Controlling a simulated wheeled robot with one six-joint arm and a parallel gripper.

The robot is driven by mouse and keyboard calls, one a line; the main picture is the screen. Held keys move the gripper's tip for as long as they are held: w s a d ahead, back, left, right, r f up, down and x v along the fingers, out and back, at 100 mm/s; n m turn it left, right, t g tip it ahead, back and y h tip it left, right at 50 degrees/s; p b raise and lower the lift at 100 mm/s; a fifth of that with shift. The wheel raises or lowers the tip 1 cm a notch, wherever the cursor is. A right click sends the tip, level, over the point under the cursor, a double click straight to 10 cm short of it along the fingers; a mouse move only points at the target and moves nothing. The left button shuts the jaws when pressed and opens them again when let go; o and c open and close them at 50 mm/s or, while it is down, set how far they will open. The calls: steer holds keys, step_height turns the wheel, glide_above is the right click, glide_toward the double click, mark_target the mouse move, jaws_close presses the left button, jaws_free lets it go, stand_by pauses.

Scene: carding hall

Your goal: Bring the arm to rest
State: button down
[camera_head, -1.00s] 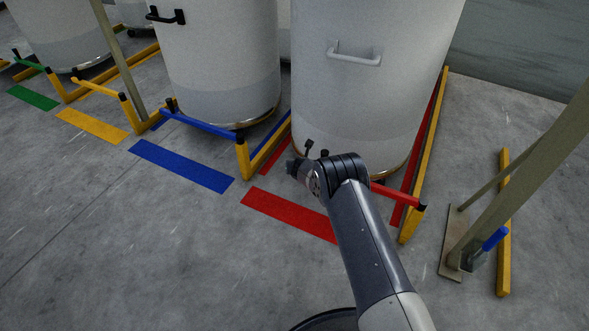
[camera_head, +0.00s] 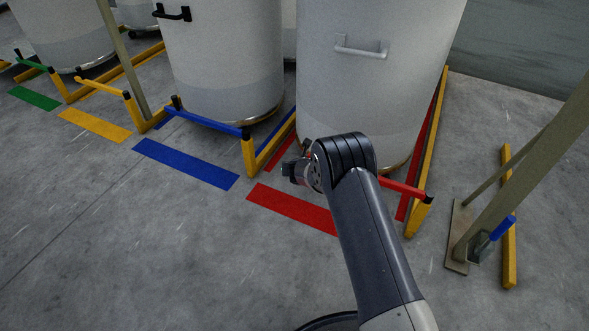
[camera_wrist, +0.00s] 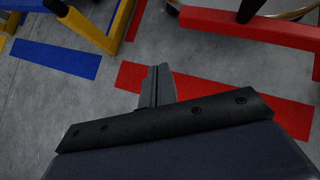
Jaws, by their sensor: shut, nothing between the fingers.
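My arm reaches up from the bottom of the head view and bends at a dark ribbed joint. My gripper (camera_head: 290,172) is on the left of that joint, above the floor beside the red floor mark (camera_head: 290,208). In the wrist view my gripper (camera_wrist: 158,84) has its fingers together with nothing between them, over the grey floor and the red mark. It touches nothing that I can see. The red bar (camera_head: 403,187) lies across the front of the right bay, partly hidden by my arm.
A large grey drum (camera_head: 375,95) with a light handle stands behind the red bar. Another drum (camera_head: 220,60) stands behind the blue bar (camera_head: 202,124). Yellow rails (camera_head: 428,165) edge the bays. A slanted post (camera_head: 525,170) stands at the right. The front left floor is clear.

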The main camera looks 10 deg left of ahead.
steer(key=shift+s+a+r, duration=0.2)
steer(key=shift+s+r, duration=0.5)
steer(key=shift+s, duration=0.05)
steer(key=shift+s+a+r, duration=0.15)
steer(key=shift+s+r, duration=0.5)
steer(key=shift+s, duration=0.05)
